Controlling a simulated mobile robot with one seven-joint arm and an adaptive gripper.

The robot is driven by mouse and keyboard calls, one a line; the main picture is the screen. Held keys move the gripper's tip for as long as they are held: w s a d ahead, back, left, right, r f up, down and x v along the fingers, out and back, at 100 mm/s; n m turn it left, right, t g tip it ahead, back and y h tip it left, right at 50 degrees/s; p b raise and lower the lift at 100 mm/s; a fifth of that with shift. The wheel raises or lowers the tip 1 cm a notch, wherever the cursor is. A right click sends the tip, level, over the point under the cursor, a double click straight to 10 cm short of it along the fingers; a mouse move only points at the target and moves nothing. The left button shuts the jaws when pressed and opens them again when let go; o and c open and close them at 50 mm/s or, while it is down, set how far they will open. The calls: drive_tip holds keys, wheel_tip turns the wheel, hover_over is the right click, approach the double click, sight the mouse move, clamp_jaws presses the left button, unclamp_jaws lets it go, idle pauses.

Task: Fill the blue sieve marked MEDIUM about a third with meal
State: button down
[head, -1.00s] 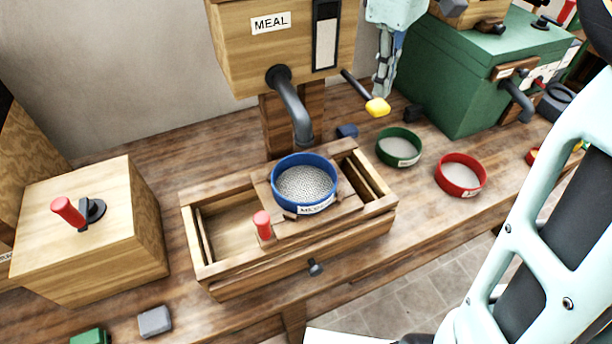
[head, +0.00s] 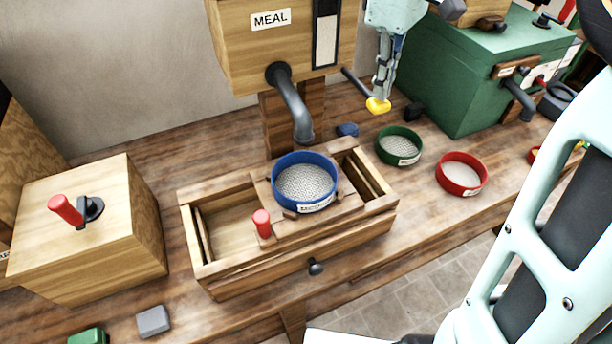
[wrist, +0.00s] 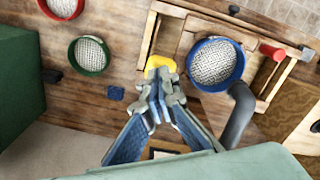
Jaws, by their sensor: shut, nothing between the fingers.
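The blue sieve (head: 304,205) sits on a sliding carriage in a wooden frame, under the grey spout (head: 292,108) of the wooden box marked MEAL (head: 230,40). Its label is partly readable. Its pale mesh floor shows, with no heap of meal visible; it also shows in the wrist view (wrist: 214,64). A lever with a yellow knob (head: 378,106) sticks out from the MEAL box. My gripper (head: 382,94) is shut and empty, its fingertips at the yellow knob, apparently touching it. In the wrist view the fingertips (wrist: 160,85) are together just by the knob (wrist: 160,66).
A green sieve (head: 399,147) and a red sieve (head: 461,175) stand on the bench to the right. A small blue block (head: 347,130) lies behind the frame. A green machine (head: 480,75) stands at the back right. A wooden box with a red handle (head: 66,210) is at left.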

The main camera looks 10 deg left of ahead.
sight(380, 101)
drive_tip(key=shift+f+b, duration=1.4)
drive_tip(key=shift+f, duration=1.1)
drive_tip(key=shift+r, duration=0.1)
idle(1.4)
wheel_tip(380, 101, up, 9)
drive_tip(key=p, duration=0.9)
drive_tip(key=shift+r, duration=0.1)
